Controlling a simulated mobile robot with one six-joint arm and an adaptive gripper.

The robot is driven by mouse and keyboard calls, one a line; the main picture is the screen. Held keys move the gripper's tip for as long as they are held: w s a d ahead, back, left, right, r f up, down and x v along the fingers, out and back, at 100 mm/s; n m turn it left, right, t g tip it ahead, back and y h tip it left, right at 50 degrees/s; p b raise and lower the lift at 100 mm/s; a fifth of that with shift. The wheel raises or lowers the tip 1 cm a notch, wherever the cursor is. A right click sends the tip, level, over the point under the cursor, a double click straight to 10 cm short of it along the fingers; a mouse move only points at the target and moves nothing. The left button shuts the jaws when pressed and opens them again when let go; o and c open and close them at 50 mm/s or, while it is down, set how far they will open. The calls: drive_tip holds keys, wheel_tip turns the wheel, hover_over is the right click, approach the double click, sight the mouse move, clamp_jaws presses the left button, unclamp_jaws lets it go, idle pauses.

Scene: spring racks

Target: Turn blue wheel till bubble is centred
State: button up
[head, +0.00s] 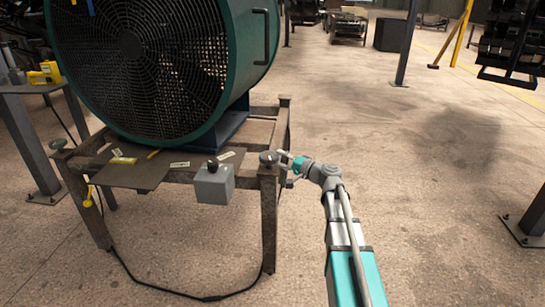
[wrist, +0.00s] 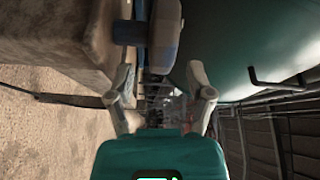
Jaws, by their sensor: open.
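My gripper (head: 284,160) is at the near right corner of the fan stand, beside the top of its post. In the wrist view my gripper (wrist: 160,70) is open. A grey rounded part (wrist: 166,38) lies ahead between the fingertips, with no clear grip on it. A small blue part (wrist: 130,32) shows just left of it; I cannot tell whether this is the blue wheel. No blue wheel is clear in the head view. A small yellow strip (head: 123,160) lies on the stand's plate; I cannot make out a bubble.
A large teal drum fan (head: 225,50) stands on the rusty stand (head: 269,215). A grey box with a black knob (head: 214,185) hangs at the stand's front. A cable (head: 190,296) runs along the floor. Floor right of the stand is clear.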

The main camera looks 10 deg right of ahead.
sight(272, 156)
drive_tip(key=shift+x, duration=2.05)
drive_tip(key=shift+s, duration=0.1)
clamp_jaws()
